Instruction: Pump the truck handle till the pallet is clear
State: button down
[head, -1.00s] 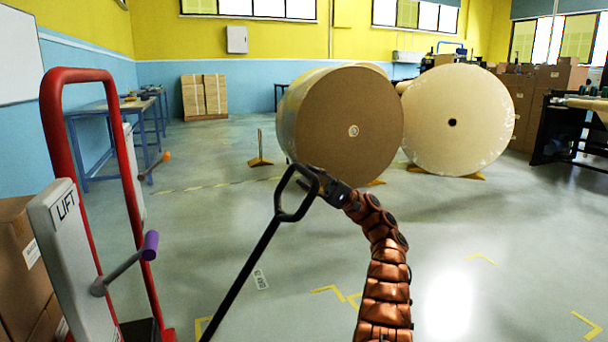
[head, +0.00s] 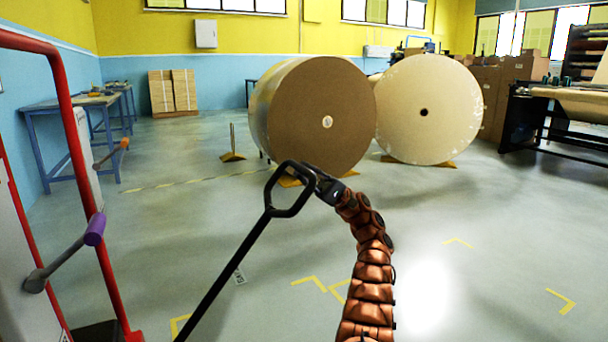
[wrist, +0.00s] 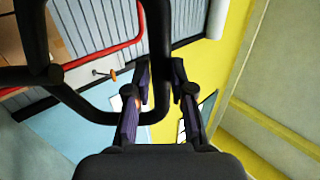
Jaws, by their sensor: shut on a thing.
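The truck handle (head: 237,256) is a black bar with a loop at its top, slanting up from the bottom edge in the head view. My gripper (head: 313,183) is shut on the right side of the loop. In the wrist view the loop (wrist: 80,112) passes between the fingers of my gripper (wrist: 160,92). The pallet and the truck's forks are not in view; only the handle shows.
Two large paper rolls, one brown-ended (head: 322,118) and one pale (head: 428,112), stand ahead on yellow chocks. A red-framed lift (head: 75,160) with a purple-gripped lever (head: 95,229) is close on the left. Floor with yellow corner marks (head: 310,281) is open at right.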

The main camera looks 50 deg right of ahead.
jog(key=shift+w+a+f, duration=0.15)
jog(key=shift+a+f, duration=0.05)
jog(key=shift+f, duration=0.1)
